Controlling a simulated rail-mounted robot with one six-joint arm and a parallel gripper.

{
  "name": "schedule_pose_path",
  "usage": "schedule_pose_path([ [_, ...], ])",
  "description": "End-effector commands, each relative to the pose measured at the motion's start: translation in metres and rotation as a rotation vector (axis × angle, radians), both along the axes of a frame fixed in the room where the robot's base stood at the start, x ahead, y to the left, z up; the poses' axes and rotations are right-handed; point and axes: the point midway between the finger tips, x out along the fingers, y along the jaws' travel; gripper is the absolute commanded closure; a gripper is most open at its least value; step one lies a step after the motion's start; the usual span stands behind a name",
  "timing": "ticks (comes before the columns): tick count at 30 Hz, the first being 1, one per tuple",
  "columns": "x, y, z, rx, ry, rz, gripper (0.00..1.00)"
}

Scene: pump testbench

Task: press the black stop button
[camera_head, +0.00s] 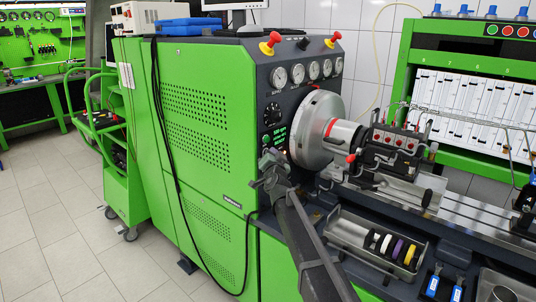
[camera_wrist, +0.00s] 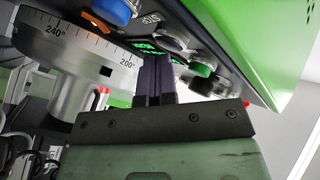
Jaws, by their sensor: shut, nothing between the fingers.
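My gripper (camera_wrist: 153,78) is shut and empty, its two dark fingers side by side in front of the machine's control panel. In the head view my gripper (camera_head: 270,157) is at the panel's lower part, left of the big round chuck. In the wrist view a green button (camera_wrist: 203,70) sits just right of the fingertips. A silver-ringed button (camera_wrist: 172,38) is above them, at an angle. I cannot pick out the black stop button for certain; the fingers hide part of the panel. Contact with the panel cannot be told.
The large graduated chuck (camera_head: 317,130) stands close right of my gripper in the head view; its scale disc (camera_wrist: 75,45) fills the wrist view's left. A black dial (camera_head: 272,114) and a row of gauges (camera_head: 298,73) are above. A tray (camera_head: 375,243) lies right of my arm.

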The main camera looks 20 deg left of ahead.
Motion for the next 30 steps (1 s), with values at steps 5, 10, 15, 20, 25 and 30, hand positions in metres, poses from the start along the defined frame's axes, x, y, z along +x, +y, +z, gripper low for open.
schedule_pose_path([
  [5, -0.001, -0.001, 0.0, 0.0, 0.0, 0.0, 1.0],
  [10, -0.003, -0.01, 0.0, 0.0, 0.0, 0.0, 1.0],
  [15, -0.005, -0.018, 0.0, 0.0, 0.0, 0.0, 1.0],
  [20, -0.005, -0.018, 0.0, 0.0, 0.0, 0.0, 1.0],
  [25, -0.006, -0.02, 0.0, 0.0, 0.0, 0.0, 1.0],
  [30, -0.011, -0.035, 0.0, -0.001, 0.0, 0.0, 1.0],
])
